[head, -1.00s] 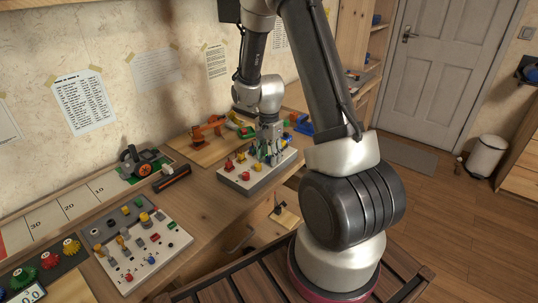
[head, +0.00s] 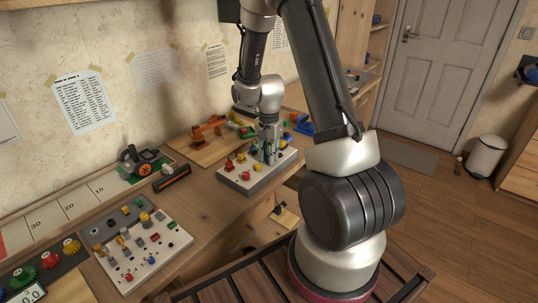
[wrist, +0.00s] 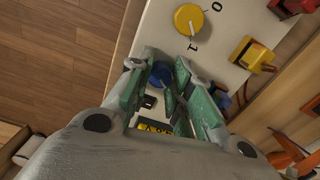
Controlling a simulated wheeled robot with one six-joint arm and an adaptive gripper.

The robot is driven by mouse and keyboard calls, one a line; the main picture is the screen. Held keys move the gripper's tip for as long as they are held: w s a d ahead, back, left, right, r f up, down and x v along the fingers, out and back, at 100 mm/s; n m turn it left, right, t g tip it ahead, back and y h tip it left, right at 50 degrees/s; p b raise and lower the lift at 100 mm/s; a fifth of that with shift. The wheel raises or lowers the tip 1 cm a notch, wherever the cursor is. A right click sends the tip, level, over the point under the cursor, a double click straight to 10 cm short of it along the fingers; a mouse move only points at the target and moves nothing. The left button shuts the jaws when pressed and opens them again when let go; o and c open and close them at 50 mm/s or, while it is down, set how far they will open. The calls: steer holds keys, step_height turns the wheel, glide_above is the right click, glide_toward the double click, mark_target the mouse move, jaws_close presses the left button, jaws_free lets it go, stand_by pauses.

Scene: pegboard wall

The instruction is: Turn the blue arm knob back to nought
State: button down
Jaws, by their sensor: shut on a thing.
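In the wrist view, the blue arm knob (wrist: 160,74) sits between the two green-padded fingers of my gripper (wrist: 162,70), which is shut on it. The fingers and palm hide part of the knob and its scale, so its setting cannot be read. The knob is on a pale control panel (wrist: 150,24), which also shows in the head view (head: 240,184). There my gripper (head: 266,159) points down at the panel's far part, and the knob cannot be made out.
A yellow knob (wrist: 188,18) marked 0 and 1 is close by on the panel. A yellow block-like part (wrist: 256,56) stands to its right. Red knobs (head: 229,165) are at the panel's near end. A second switch panel (head: 140,245) lies at lower left.

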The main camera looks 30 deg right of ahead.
steer(key=n, duration=1.2)
steer(key=shift+n, duration=2.2)
steer(key=c, duration=1.3)
jaws_free()
steer(key=shift+o, duration=0.2)
